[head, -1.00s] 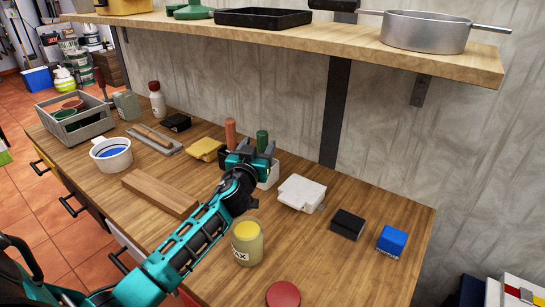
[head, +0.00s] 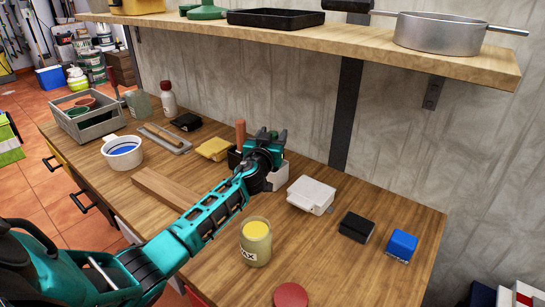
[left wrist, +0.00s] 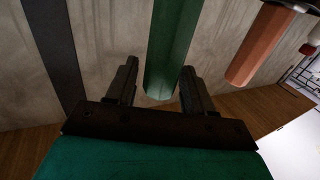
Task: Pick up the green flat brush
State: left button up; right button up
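The green flat brush shows in the left wrist view as a green handle (left wrist: 173,48) between the two black fingers, its end near my palm. My left gripper (left wrist: 158,80) is open around it, with gaps visible on both sides. In the head view my left gripper (head: 272,138) is over the brush holder (head: 278,177) at the back of the bench and mostly hides the green brush. The brush's bristle end is not visible. My right gripper is not in view.
An orange-handled brush (head: 240,134) stands close to the left of my left gripper and also shows in the wrist view (left wrist: 262,45). A wax jar (head: 255,242), a white block (head: 311,195) and a wooden plank (head: 165,188) lie around. A shelf (head: 450,62) overhangs the back.

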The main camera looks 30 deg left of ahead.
pick_arm(q)
jog(key=c, duration=0.8)
jog(key=shift+r, duration=0.1)
notch_tip(320, 180, up, 10)
jog(key=p, duration=0.4)
jog(key=shift+f, duration=0.25)
jog(key=shift+r, duration=0.2)
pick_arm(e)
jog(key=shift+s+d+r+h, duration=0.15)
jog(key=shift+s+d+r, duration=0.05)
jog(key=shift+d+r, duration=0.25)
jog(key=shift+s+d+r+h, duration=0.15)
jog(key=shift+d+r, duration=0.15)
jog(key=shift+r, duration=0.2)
